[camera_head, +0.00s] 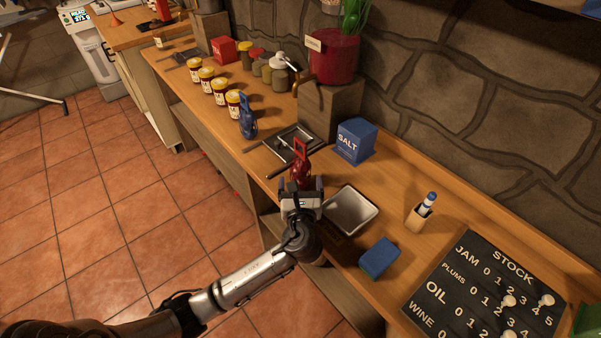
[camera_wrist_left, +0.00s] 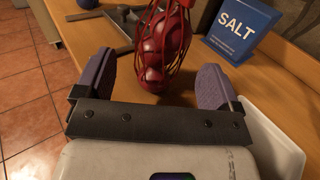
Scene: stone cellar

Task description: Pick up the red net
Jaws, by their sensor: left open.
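The red net (camera_head: 301,162) stands upright on the wooden counter, with a loop at its top and dark red round items inside. In the left wrist view the red net (camera_wrist_left: 163,50) is between and just beyond my left gripper's two purple-grey fingers. My left gripper (camera_head: 301,184) is open, low over the counter, in front of the net and hiding its lower part in the head view. The fingers (camera_wrist_left: 155,85) stand apart on either side, and I see no grip on the net. My right gripper is not in view.
A blue salt box (camera_head: 356,141) stands right of the net. A metal tray (camera_head: 350,211) lies close to my gripper's right. A dark tray (camera_head: 288,142) lies behind. A blue net (camera_head: 247,118), several jars (camera_head: 220,91) and a blue sponge (camera_head: 379,258) are also on the counter.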

